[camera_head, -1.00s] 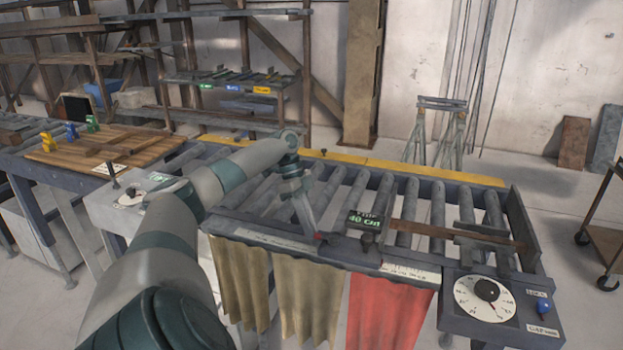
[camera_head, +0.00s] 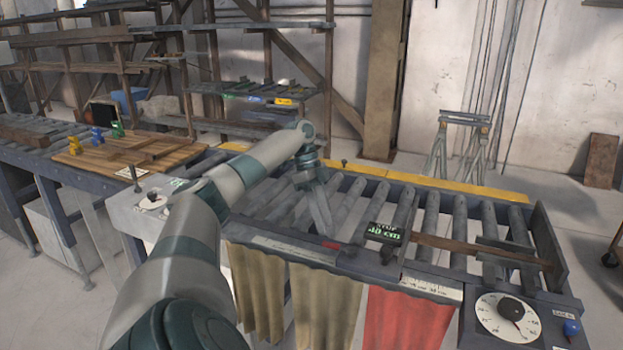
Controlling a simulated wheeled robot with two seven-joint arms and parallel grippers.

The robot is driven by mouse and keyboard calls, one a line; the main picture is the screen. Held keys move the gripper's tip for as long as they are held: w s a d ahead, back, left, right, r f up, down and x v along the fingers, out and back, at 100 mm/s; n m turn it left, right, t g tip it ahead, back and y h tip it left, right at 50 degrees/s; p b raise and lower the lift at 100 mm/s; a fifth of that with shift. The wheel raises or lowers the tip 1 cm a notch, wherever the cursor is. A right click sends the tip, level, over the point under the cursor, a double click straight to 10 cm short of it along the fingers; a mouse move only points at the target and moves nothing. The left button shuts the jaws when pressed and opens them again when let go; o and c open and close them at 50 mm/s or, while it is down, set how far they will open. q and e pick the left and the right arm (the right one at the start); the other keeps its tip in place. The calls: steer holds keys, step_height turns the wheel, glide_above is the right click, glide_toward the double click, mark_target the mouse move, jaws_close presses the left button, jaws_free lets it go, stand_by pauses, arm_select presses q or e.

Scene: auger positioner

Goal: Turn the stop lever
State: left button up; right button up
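A dark stop block with a small green-lit display (camera_head: 384,233) sits on the front rail of the roller bench. A small red piece (camera_head: 331,244) shows on the rail just left of it; I cannot tell if it is the lever's end. My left gripper (camera_head: 324,226) points down over the rollers, close to the red piece. Whether it touches the piece, and whether its fingers are open or shut, I cannot tell. A dial (camera_head: 508,318) with a dark knob and a blue knob (camera_head: 571,327) are on the box at the right end. My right gripper is out of view.
A flat bar (camera_head: 470,246) lies across the rollers right of the stop block. A wooden board (camera_head: 130,152) with small coloured figures is at left. A small upright lever (camera_head: 134,177) stands on a grey box. Cloth strips (camera_head: 325,300) hang from the front rail.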

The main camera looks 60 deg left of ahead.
arm_select(q)
steer(key=p+v, duration=0.2)
steer(key=v, duration=1)
steer(key=shift+r+p, duration=0.3)
stand_by(0.4)
